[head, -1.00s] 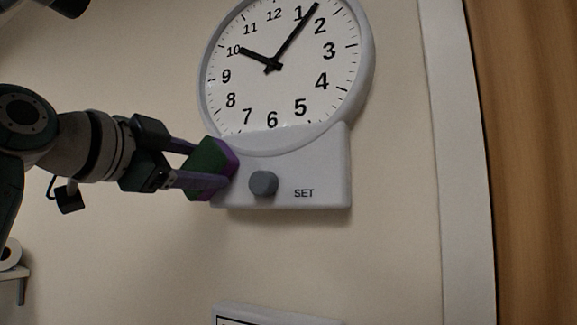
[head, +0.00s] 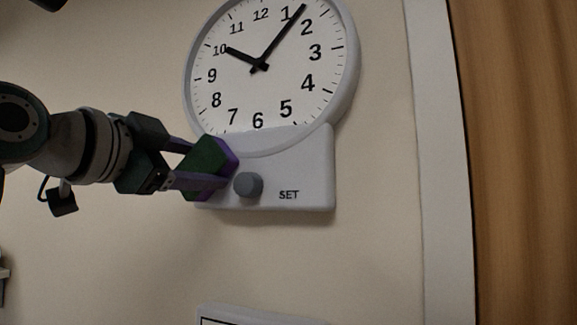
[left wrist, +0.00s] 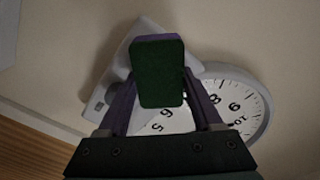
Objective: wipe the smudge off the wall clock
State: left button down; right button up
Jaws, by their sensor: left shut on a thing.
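The wall clock (head: 262,95) hangs on the wall, with a white round face, black hands and a grey rim. Its lower panel (head: 300,165) has a grey knob (head: 248,185) and the word SET. My left gripper (head: 201,166) is shut on a green and purple sponge (head: 208,160), at the left edge of the lower panel. Whether the sponge touches the panel I cannot tell. In the left wrist view the sponge (left wrist: 158,72) sits between the fingers and hides part of the clock (left wrist: 240,90). I see no smudge on the visible face. My right gripper is not in view.
A white framed thing (head: 255,316) is on the wall below the clock. A white vertical trim (head: 435,150) and a brown wooden surface (head: 520,150) stand to the right. The wall between the clock and the trim is bare.

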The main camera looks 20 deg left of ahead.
aim_at(186, 164)
pick_arm(q)
jog(key=shift+w+a+f+y, duration=0.1)
jog(key=shift+a+y, duration=0.05)
jog(key=shift+a, duration=0.55)
jog(key=shift+w+a+y, duration=0.1)
jog(key=shift+a+y, duration=0.05)
jog(key=shift+a, duration=0.55)
jog(key=shift+s, duration=3)
jog(key=s, duration=0.3)
jog(key=shift+a, duration=0.1)
